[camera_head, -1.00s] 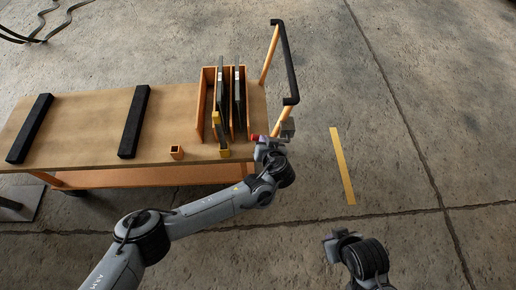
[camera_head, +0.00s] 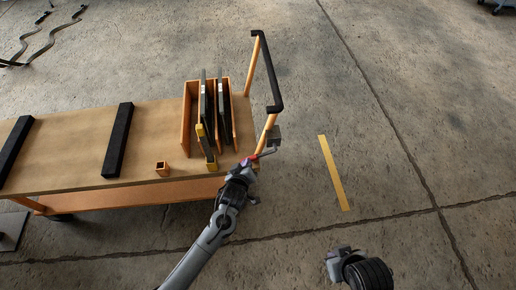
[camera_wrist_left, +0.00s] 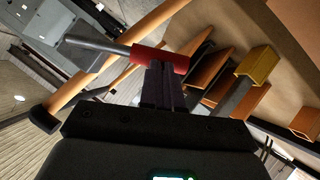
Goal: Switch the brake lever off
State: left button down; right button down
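The brake lever is a grey rod with a red grip (camera_head: 252,159), joined to a grey block (camera_head: 274,135) on the cart's handle post. In the left wrist view the red grip (camera_wrist_left: 172,60) lies across my fingertips, with the rod running left to the grey block (camera_wrist_left: 83,50). My left gripper (camera_head: 246,166) is at the grip; its fingers (camera_wrist_left: 160,72) are close together, with no grip between them. They appear to touch the grip, but exact contact is hidden. My right gripper (camera_head: 334,264) is away from the cart at lower right; its fingers are unclear.
The cart (camera_head: 70,165) carries two black bars (camera_head: 118,140), an orange rack (camera_head: 188,115) with dark panels, and a small orange box (camera_head: 162,169). A black push handle (camera_head: 269,75) rises at its right end. Floor right of it is open, with a yellow stripe (camera_head: 333,175).

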pick_arm(q)
jog(key=shift+w, duration=0.1)
dwell(0.7)
jog(key=w+a+r+p+v, duration=0.1)
jog(key=p+v, duration=0.5)
jog(key=v, duration=0.6)
jog(key=shift+s+r, duration=0.25)
jog(key=shift+r, duration=0.25)
jog(key=shift+a, duration=0.1)
